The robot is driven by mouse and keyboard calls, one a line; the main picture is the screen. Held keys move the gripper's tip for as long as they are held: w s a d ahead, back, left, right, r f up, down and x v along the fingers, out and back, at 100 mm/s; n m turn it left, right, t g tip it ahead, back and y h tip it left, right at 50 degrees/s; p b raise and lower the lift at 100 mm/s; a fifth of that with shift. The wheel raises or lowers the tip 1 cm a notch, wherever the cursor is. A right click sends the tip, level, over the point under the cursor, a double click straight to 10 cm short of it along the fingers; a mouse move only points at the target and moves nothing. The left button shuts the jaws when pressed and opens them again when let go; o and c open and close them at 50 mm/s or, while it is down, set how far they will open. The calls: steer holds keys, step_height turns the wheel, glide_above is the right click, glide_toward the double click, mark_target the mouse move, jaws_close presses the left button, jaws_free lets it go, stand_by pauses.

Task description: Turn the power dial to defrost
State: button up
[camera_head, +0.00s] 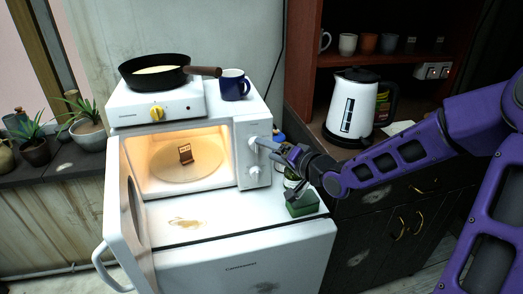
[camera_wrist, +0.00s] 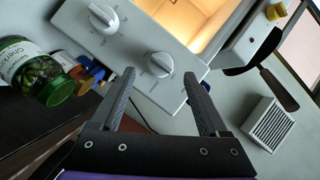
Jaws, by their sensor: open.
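The white microwave (camera_head: 241,186) stands with its door (camera_head: 127,225) swung open and its inside lit. Its front panel carries two white dials. The upper dial (camera_wrist: 158,65) and lower dial (camera_wrist: 103,18) both show in the wrist view; the lower dial (camera_head: 254,170) shows in the head view too. Marks ring each dial, too small to read, so I cannot tell which is power. My gripper (camera_wrist: 159,74) is open and empty, its fingertips to either side of the upper dial in the picture. In the head view my gripper (camera_head: 268,146) partly hides that dial; contact is unclear.
A hotplate (camera_head: 190,100) with a pan (camera_head: 155,72) and a blue mug (camera_head: 234,86) stand on the microwave. A green-lidded jar (camera_wrist: 32,75) and a green block (camera_head: 301,205) sit beside and below my gripper. A white kettle (camera_head: 350,105) stands on the right counter.

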mark_target(258, 146)
steer(key=shift+x, duration=1.9)
jaws_close()
